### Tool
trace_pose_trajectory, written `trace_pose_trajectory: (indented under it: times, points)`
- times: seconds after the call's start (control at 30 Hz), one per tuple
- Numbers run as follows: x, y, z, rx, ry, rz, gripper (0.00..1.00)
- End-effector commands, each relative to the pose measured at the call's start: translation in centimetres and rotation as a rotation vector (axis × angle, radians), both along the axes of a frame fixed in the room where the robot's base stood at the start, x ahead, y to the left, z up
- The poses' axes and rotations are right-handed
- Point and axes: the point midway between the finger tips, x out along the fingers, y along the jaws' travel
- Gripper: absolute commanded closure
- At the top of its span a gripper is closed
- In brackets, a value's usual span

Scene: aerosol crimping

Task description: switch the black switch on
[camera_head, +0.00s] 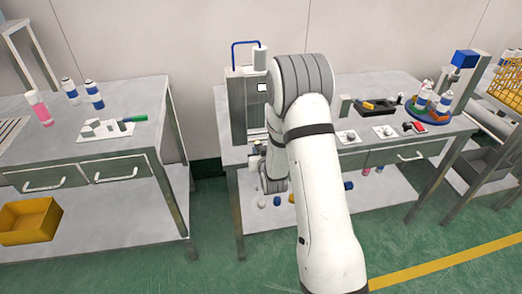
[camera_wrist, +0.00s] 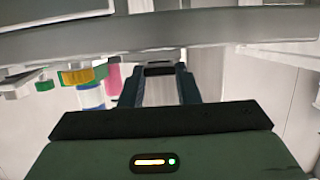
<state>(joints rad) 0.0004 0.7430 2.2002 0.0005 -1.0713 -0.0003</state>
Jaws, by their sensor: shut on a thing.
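My gripper (camera_wrist: 159,80) shows in the wrist view, its two dark fingers reaching away from the green gripper body. A pale grey thing with a dark band at its far end lies between the fingers, and they are shut on it. I cannot tell whether this is the black switch. No black switch can be made out for certain in either view. In the head view my white arm hides the gripper and part of the middle bench (camera_head: 228,104). A grey upright machine (camera_head: 237,108) with a blue tube stands at that bench's left end.
Small coloured things (camera_wrist: 90,90) show left of the fingers in the wrist view, and a grey edge (camera_wrist: 200,32) crosses above. Trays and small parts sit on the middle bench, right of my arm. A left bench (camera_head: 75,152) holds bottles; green floor lies between the benches.

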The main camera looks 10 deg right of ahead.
Motion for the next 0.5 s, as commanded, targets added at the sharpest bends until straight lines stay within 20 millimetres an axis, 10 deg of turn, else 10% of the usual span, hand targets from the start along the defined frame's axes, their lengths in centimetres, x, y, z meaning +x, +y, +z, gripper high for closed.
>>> trace_pose_trajectory:
  times: [0.5]
  points:
    - [0.18,0.1,0.36,0.001,0.096,0.002,0.94]
